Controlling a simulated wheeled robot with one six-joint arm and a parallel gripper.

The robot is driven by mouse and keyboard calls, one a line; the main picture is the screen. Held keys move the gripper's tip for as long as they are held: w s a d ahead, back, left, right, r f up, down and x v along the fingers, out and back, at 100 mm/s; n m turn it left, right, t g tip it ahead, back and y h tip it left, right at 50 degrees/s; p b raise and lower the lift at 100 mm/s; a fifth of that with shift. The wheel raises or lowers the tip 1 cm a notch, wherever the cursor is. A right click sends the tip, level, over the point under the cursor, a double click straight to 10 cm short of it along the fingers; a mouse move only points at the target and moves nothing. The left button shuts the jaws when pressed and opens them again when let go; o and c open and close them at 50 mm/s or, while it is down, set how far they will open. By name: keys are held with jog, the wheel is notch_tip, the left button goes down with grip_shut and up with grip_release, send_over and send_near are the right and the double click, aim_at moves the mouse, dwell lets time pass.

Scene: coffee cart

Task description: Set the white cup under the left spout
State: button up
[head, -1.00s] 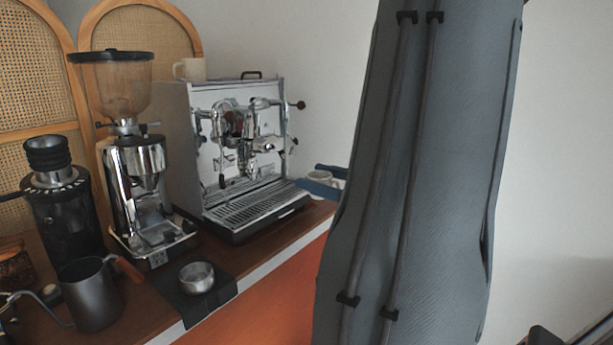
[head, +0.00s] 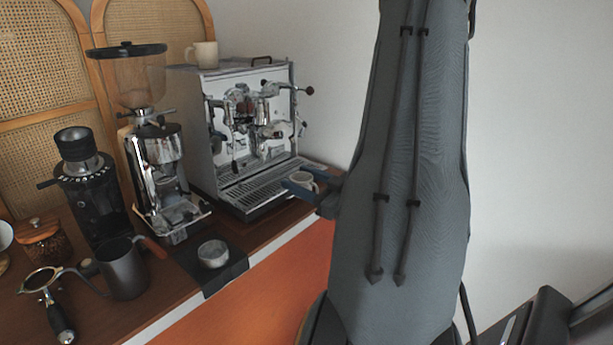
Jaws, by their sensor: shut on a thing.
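My gripper (head: 300,183) has blue fingers and is shut on a small white cup (head: 304,178). It holds the cup upright at the right front edge of the espresso machine, just beside the drip tray (head: 255,190). Part of the cup is hidden behind a finger. The chrome espresso machine (head: 215,135) has its group and spouts (head: 243,120) above the tray, left of and behind the cup. The separate spouts are too small to tell apart. The tray looks empty.
A cream mug (head: 203,54) stands on top of the machine. A grinder (head: 160,170), a dark pitcher (head: 122,270), a metal bowl (head: 213,254) on a black mat and a portafilter (head: 60,320) are to the left. A white wall is at the right.

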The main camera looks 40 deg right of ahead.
jog(key=shift+w+a+f+b, duration=0.15)
jog(key=shift+w+b, duration=0.4)
jog(key=shift+w, duration=1.65)
jog(key=shift+w+a+f+b, duration=0.15)
jog(key=shift+w+b, duration=0.4)
jog(key=shift+w, duration=1.6)
jog(key=shift+w+a+f+b, duration=0.15)
jog(key=shift+w+b, duration=0.4)
jog(key=shift+w, duration=1.65)
jog(key=shift+f, duration=0.25)
jog(key=o, duration=1.5)
jog(key=shift+c, duration=0.2)
jog(key=s, duration=0.2)
jog(key=s+b, duration=0.1)
jog(key=s, duration=0.3)
jog(key=shift+s+d+b, duration=0.25)
jog(key=shift+b, duration=0.05)
jog(key=shift+s, duration=0.65)
